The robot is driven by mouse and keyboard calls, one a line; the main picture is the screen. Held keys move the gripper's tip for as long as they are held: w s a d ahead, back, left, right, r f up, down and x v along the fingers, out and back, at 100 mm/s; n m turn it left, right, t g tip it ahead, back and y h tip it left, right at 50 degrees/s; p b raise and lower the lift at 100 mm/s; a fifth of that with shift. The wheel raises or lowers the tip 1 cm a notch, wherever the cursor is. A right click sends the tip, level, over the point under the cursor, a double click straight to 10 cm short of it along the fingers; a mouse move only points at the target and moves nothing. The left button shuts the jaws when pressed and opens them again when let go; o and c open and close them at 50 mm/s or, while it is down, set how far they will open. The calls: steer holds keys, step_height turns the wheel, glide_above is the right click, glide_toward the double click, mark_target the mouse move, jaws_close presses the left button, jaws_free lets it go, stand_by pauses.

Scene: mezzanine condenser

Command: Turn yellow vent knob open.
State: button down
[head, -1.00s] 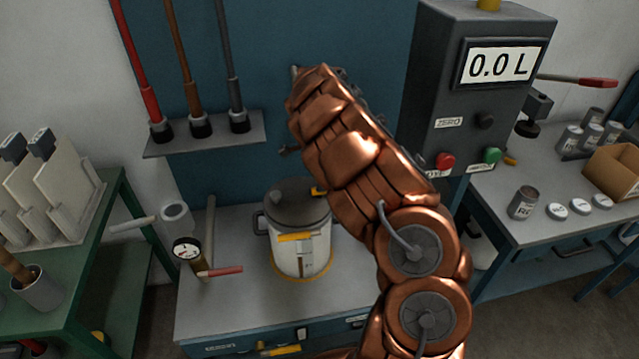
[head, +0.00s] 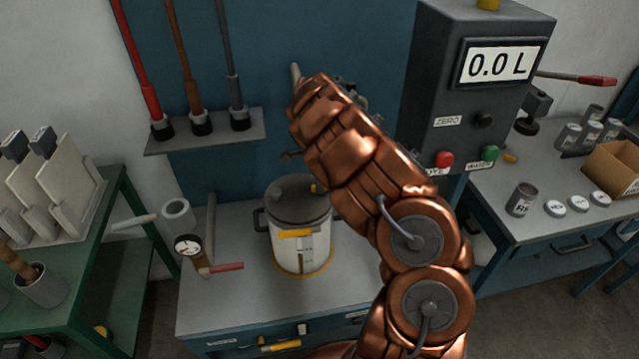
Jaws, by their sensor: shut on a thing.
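My copper arm reaches up from the lower right, and its wrist covers most of my gripper (head: 292,154). Only small dark parts show at the wrist's edges. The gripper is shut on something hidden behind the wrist. A pale grey rod end (head: 296,74) sticks out above the wrist; I cannot tell whether it is held. No yellow vent knob is clearly identifiable. Another yellow handle (head: 283,346) is on the bench front at the bottom.
A grey control box (head: 450,110) reading 0.0 L stands right of my arm. A shelf (head: 205,133) with red, brown and grey rods is at left. A gauge with a red lever (head: 226,267) stands left of the pot.

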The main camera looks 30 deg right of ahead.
steer(key=shift+f+b, duration=0.15)
steer(key=shift+b, duration=0.5)
steer(key=shift+a+n+b, duration=0.1)
steer(key=shift+n+b, duration=0.25)
steer(key=shift+n, duration=0.05)
steer(key=shift+f+n+b, duration=0.1)
steer(key=shift+n+b, duration=0.5)
steer(key=shift+b, duration=0.6)
steer(key=n+b, duration=0.2)
steer(key=shift+b, duration=0.3)
steer(key=n+b, duration=0.2)
steer(key=n, duration=0.1)
steer(key=shift+b, duration=0.35)
steer(key=n+b, duration=0.3)
steer(key=n, duration=0.2)
steer(key=shift+n, duration=0.3)
steer(key=n+b, duration=0.1)
steer(key=n, duration=0.2)
steer(key=n+b, duration=0.1)
steer(key=n, duration=0.1)
steer(key=shift+r+b, duration=0.3)
steer(key=shift+n, duration=0.3)
